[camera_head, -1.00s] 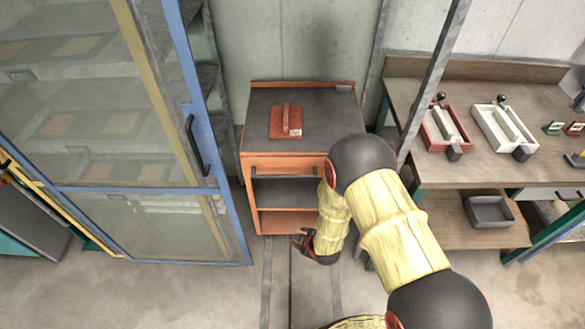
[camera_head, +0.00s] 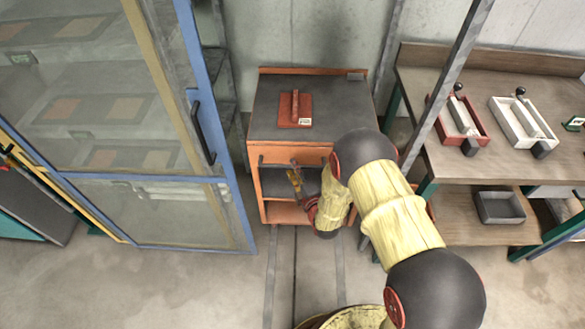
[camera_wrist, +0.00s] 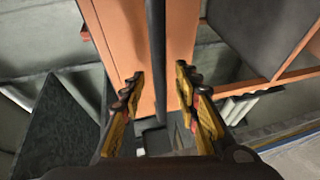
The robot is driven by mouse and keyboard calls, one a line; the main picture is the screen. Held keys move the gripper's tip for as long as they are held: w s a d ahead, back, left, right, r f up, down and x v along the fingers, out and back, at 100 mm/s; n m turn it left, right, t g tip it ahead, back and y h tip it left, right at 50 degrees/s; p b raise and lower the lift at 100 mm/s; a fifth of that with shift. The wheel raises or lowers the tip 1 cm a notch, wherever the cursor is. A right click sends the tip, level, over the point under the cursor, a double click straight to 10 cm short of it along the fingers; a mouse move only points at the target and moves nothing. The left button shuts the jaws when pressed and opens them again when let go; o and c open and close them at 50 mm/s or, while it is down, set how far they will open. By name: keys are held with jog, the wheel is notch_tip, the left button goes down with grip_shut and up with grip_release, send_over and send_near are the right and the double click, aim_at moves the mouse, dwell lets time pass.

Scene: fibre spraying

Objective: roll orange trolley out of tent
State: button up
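The orange trolley (camera_head: 283,157) stands against the grey wall, with a dark grey top and open shelves below. A dark bar handle (camera_head: 275,163) runs across its front. My gripper (camera_head: 294,173) is at the trolley's front by the handle. In the wrist view, my gripper (camera_wrist: 160,75) is open, and the dark handle bar (camera_wrist: 157,60) runs between its spread fingers with gaps on both sides. The orange front panel (camera_wrist: 125,40) lies behind the bar. My arm hides the trolley's right front. A blue-framed clear panel (camera_head: 140,215), perhaps the tent's, stands to the left.
A red block with a handle (camera_head: 295,110) lies on the trolley top. A wooden workbench (camera_head: 455,180) with red and white trays is on the right, behind a slanted metal post (camera_head: 455,70). The floor in front of the trolley (camera_head: 255,285) is clear, with dark lines along it.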

jog(key=shift+x, duration=1.2)
jog(key=shift+c, duration=1)
grip_shut()
